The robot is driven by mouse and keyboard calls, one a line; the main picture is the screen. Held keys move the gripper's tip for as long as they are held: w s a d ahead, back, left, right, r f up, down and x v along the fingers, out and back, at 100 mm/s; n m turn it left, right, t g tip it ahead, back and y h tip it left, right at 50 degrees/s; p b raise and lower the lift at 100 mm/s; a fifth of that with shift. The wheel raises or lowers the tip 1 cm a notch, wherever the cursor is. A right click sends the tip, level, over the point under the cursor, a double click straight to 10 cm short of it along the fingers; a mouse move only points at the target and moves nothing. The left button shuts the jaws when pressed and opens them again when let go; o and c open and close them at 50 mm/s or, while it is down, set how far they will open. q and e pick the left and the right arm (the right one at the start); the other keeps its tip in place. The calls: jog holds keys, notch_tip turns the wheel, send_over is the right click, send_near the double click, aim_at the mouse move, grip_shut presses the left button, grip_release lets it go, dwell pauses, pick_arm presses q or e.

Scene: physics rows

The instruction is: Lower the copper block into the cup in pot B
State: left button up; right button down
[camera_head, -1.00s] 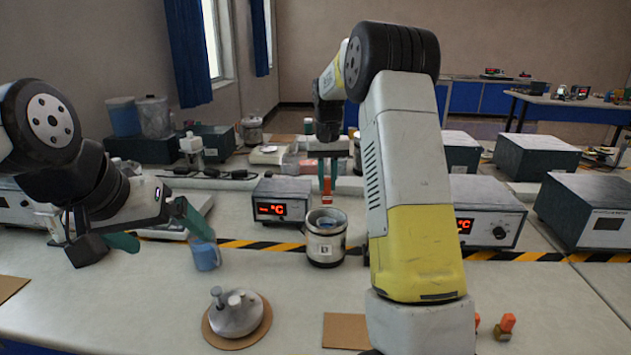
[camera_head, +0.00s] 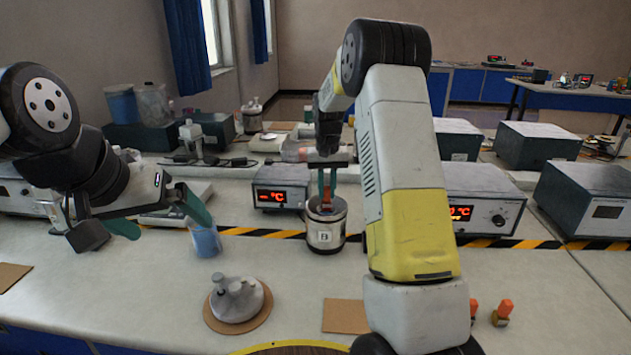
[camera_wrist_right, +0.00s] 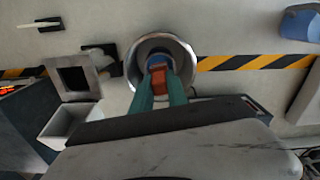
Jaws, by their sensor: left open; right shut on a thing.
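Pot B (camera_head: 325,236), a metal pot with a "B" label, stands upright on the bench in the middle of the head view. My right gripper (camera_head: 327,187) is shut on the reddish copper block (camera_head: 326,199) and points down over the pot. The block is at the pot's mouth; how deep it reaches is hard to tell. In the right wrist view the block (camera_wrist_right: 166,82) shows between the fingertips, inside the pot's rim (camera_wrist_right: 138,48), beside a blue cup (camera_wrist_right: 157,61). My left gripper (camera_head: 160,224) is open and empty, one finger close to a blue beaker (camera_head: 205,241).
A grey lid with knobs (camera_head: 238,299) lies on a round cork mat in front. A square cork mat (camera_head: 345,316) is bare. Heater boxes (camera_head: 280,187) stand behind the pot, with one (camera_head: 484,204) to the right. Small orange-topped pieces (camera_head: 503,311) stand at the front right.

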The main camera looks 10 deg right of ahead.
aim_at(327, 201)
jog(key=shift+f, duration=1.65)
jog(key=c, duration=1.6)
grip_release()
jog(key=shift+r, duration=0.15)
jog(key=shift+r, duration=1.85)
